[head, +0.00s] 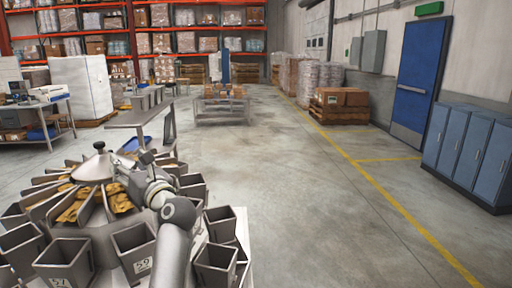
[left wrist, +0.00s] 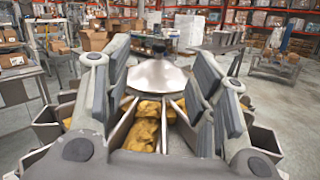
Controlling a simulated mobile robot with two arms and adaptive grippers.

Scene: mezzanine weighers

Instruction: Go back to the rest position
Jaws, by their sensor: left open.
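My left gripper (head: 122,168) reaches over the multihead weigher, close to its cone-shaped metal top (head: 94,168). In the left wrist view the two fingers of my left gripper (left wrist: 162,75) stand wide apart with nothing between them in their grasp. The cone (left wrist: 155,76) and a feed trough with yellow-brown pieces (left wrist: 143,128) show beyond and below the fingers. I cannot tell whether the gripper touches the weigher. My right gripper is in neither view.
Grey hoppers (head: 133,245) ring the weigher. A steel platform (head: 140,115) stands behind it. Blue lockers (head: 468,150) and a blue door (head: 412,80) line the right wall. Pallets with boxes (head: 340,105) stand farther back. The concrete floor (head: 310,200) at centre right is clear.

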